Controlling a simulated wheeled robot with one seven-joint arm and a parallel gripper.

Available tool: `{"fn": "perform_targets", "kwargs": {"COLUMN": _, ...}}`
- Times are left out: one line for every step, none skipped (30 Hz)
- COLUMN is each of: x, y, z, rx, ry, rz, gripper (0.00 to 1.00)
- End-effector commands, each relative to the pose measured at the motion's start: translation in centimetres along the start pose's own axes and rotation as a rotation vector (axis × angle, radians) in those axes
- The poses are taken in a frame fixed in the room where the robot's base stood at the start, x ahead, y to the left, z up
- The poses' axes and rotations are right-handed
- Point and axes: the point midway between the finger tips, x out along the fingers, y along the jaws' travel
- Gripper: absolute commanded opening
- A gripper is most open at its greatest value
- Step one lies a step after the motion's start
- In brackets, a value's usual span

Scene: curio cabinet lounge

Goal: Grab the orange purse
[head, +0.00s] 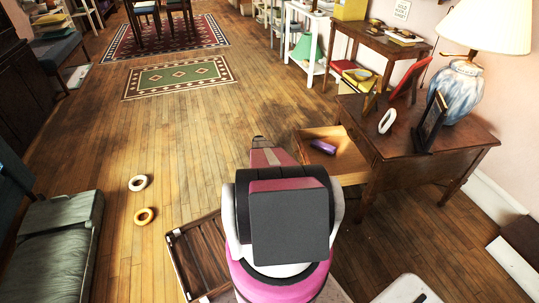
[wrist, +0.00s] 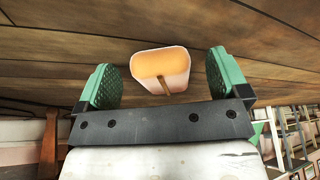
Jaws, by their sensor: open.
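In the wrist view, a small rounded item (wrist: 160,68) with an orange face and pale pink sides lies on the wooden floor. It looks like the orange purse, though its shape is only partly clear. My gripper (wrist: 165,86) is open, with one green finger pad on each side of the item. The item appears just beyond the gripper's palm, and there is a gap between it and each pad. I cannot tell how deep between the fingers it is. In the head view I cannot make out the purse or the fingers; my arm covers part of the floor.
A desk (head: 438,140) with an open drawer (head: 345,165) holding a purple item (head: 323,146) stands at the right. A dark slatted crate (head: 198,258) lies left of my arm. A white ring (head: 138,177) and a yellow ring (head: 137,215) lie on otherwise open floor.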

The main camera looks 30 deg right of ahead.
Motion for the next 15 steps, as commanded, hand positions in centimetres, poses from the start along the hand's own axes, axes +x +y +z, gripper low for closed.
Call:
{"fn": "perform_targets", "kwargs": {"x": 0.24, "y": -0.02, "z": -0.02, "rx": 0.0, "ry": 0.0, "rz": 0.0, "gripper": 0.94}}
{"fn": "perform_targets", "kwargs": {"x": 0.23, "y": 0.0, "z": -0.01, "rx": 0.0, "ry": 0.0, "rz": 0.0, "gripper": 0.94}}
{"fn": "perform_targets", "kwargs": {"x": 0.19, "y": 0.02, "z": -0.01, "rx": 0.0, "ry": 0.0, "rz": 0.0, "gripper": 0.94}}
{"fn": "perform_targets", "kwargs": {"x": 0.16, "y": 0.03, "z": -0.01, "rx": 0.0, "ry": 0.0, "rz": 0.0, "gripper": 0.94}}
{"fn": "perform_targets", "kwargs": {"x": 0.15, "y": 0.03, "z": -0.01, "rx": 0.0, "ry": 0.0, "rz": 0.0, "gripper": 0.94}}
{"fn": "perform_targets", "kwargs": {"x": 0.14, "y": 0.03, "z": -0.01, "rx": 0.0, "ry": 0.0, "rz": 0.0, "gripper": 0.94}}
{"fn": "perform_targets", "kwargs": {"x": 0.13, "y": 0.03, "z": -0.01, "rx": 0.0, "ry": 0.0, "rz": 0.0, "gripper": 0.87}}
{"fn": "perform_targets", "kwargs": {"x": 0.13, "y": 0.03, "z": -0.01, "rx": 0.0, "ry": 0.0, "rz": 0.0, "gripper": 0.77}}
{"fn": "perform_targets", "kwargs": {"x": 0.13, "y": 0.02, "z": -0.01, "rx": 0.0, "ry": 0.0, "rz": 0.0, "gripper": 0.64}}
{"fn": "perform_targets", "kwargs": {"x": 0.13, "y": 0.02, "z": -0.01, "rx": 0.0, "ry": 0.0, "rz": 0.0, "gripper": 0.55}}
{"fn": "perform_targets", "kwargs": {"x": 0.12, "y": 0.02, "z": -0.02, "rx": 0.0, "ry": 0.0, "rz": 0.0, "gripper": 0.45}}
{"fn": "perform_targets", "kwargs": {"x": 0.12, "y": 0.02, "z": -0.02, "rx": 0.0, "ry": 0.0, "rz": 0.0, "gripper": 0.37}}
{"fn": "perform_targets", "kwargs": {"x": 0.12, "y": 0.02, "z": -0.02, "rx": 0.0, "ry": 0.0, "rz": 0.0, "gripper": 0.37}}
{"fn": "perform_targets", "kwargs": {"x": 0.1, "y": 0.02, "z": -0.03, "rx": 0.0, "ry": 0.0, "rz": 0.0, "gripper": 0.37}}
{"fn": "perform_targets", "kwargs": {"x": 0.1, "y": 0.02, "z": -0.03, "rx": 0.0, "ry": 0.0, "rz": 0.0, "gripper": 0.37}}
